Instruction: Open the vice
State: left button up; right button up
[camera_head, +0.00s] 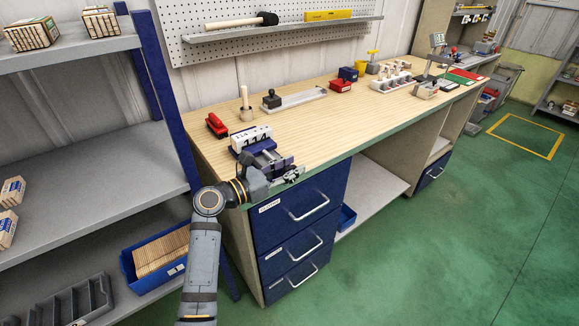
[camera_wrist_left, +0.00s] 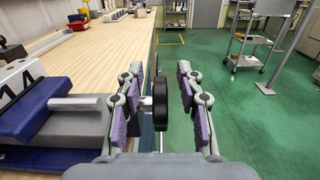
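The blue and grey vice (camera_head: 268,160) sits at the front left corner of the workbench. A white block marked 114 (camera_head: 250,138) is in or on it; the arm partly hides the contact. In the left wrist view the vice (camera_wrist_left: 40,103) is at the left, with a grey screw cylinder (camera_wrist_left: 78,103) and a dark round handle part (camera_wrist_left: 160,105). My left gripper (camera_head: 294,175) is at the bench's front edge beside the vice. In the wrist view its purple-padded fingers (camera_wrist_left: 160,82) are open, with the dark handle part between them, apart from the right finger. My right gripper is not in view.
The wooden bench (camera_head: 310,110) holds a red stapler-like object (camera_head: 216,125) and a grey tray (camera_head: 294,100) behind the vice. Blue drawers (camera_head: 300,205) lie below the gripper. A shelf rack (camera_head: 85,150) stands at the left. The green floor at the right is open.

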pick_arm(q)
grip_shut()
jog(key=t+h+b, duration=0.1)
jog(key=b, duration=0.2)
jog(key=f+h+b, duration=0.1)
jog(key=b, duration=0.2)
jog(key=shift+s+a+f+t+b, duration=0.15)
jog(key=shift+s+a+t+b, duration=0.1)
jog(key=shift+t+b, duration=0.15)
jog(key=shift+a+r+t+h+b, duration=0.1)
jog(key=shift+r+t+h+b, duration=0.2)
jog(key=shift+h+b, duration=0.45)
jog(key=shift+r+b, duration=0.1)
jog(key=shift+b, duration=0.2)
jog(key=shift+r, duration=0.15)
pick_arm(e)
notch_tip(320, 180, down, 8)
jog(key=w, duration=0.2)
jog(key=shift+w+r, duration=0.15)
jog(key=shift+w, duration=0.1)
pick_arm(q)
jog(key=shift+c, duration=1)
grip_release()
jog(key=shift+o, duration=1)
jog(key=shift+s+r, duration=0.1)
jog(key=shift+s, duration=0.05)
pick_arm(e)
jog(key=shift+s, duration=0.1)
